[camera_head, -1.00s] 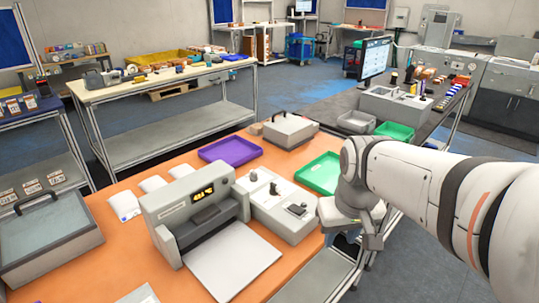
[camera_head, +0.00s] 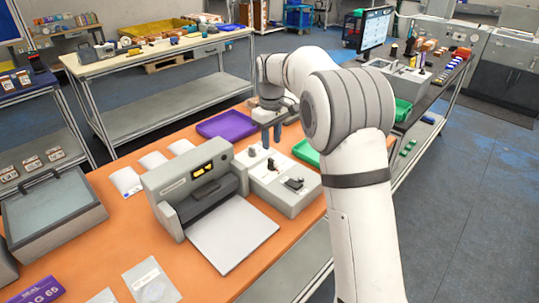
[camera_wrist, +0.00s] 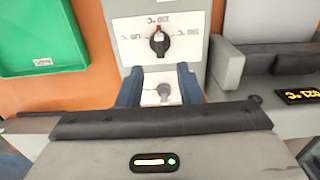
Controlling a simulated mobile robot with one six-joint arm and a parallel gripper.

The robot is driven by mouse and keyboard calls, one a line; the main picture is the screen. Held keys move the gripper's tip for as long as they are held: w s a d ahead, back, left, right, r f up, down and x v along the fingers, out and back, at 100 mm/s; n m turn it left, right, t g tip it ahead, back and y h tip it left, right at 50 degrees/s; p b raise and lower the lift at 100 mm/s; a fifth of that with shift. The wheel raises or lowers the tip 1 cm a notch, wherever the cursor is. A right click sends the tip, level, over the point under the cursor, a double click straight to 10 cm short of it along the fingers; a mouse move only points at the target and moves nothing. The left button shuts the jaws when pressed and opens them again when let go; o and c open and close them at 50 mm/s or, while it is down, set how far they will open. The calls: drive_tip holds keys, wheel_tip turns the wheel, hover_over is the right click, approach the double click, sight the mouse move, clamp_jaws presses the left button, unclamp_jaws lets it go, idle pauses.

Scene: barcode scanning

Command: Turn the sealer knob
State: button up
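The sealer (camera_head: 192,188) is a grey machine with a lit orange display, standing on the orange table. Its grey control box (camera_head: 290,202) adjoins it on the right. In the wrist view, a black sealer knob (camera_wrist: 159,43) with a red mark sits on a white plate with temperature labels around it. A smaller grey knob or lever (camera_wrist: 164,91) shows between the fingers. My gripper (camera_head: 272,138) is above the back part of the box, pointing down. In the wrist view my gripper (camera_wrist: 160,82) has its blue fingers apart, with nothing held. I cannot tell its exact height.
A purple tray (camera_head: 228,124) lies behind the sealer. A green tray (camera_wrist: 40,35) lies beside the box, partly hidden by my arm in the head view. White pouches (camera_head: 126,181) lie left of the sealer. A grey lidded case (camera_head: 52,212) stands further left.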

sight(271, 159)
wheel_tip(271, 159, down, 7)
drive_tip(key=shift+r, duration=0.1)
drive_tip(key=shift+c, duration=0.5)
